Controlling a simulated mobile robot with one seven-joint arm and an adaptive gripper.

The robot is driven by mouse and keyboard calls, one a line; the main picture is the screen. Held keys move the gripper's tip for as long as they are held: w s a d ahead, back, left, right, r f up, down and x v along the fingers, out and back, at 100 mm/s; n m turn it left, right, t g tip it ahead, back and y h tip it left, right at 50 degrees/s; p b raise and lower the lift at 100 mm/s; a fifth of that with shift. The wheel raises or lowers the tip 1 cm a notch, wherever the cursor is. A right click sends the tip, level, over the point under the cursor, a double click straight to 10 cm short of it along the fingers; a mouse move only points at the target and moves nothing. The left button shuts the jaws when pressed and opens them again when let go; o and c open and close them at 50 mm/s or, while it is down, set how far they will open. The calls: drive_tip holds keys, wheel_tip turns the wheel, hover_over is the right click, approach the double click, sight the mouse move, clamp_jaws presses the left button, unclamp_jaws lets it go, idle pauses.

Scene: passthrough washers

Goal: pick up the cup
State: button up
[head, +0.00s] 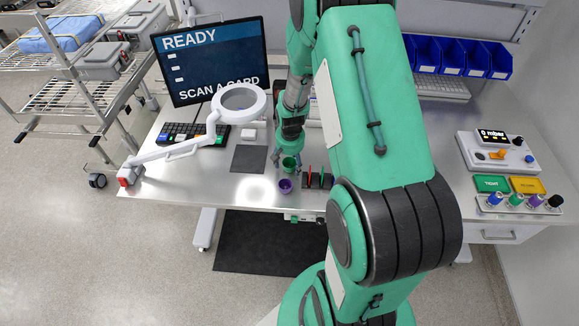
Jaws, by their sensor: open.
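Two small cup-like things stand near the front edge of the metal table (210,184). One is a green cup (289,164), and the other is a purple cup (286,186) just in front of it. My gripper (289,158) points down at the green cup, with its open fingers close around or just above it. I cannot tell whether they touch it. The purple cup is apart from the fingers. My forearm hides part of the table to the right.
A small dark rack with red and green pieces (318,178) stands right of the cups. A magnifier lamp (239,101), a keyboard (193,134) and a screen (210,62) are on the left. A gauge box (495,150) is far right. The left front tabletop is clear.

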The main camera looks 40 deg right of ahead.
drive_tip(key=shift+f, duration=0.2)
idle(0.4)
drive_tip(key=c, duration=1.2)
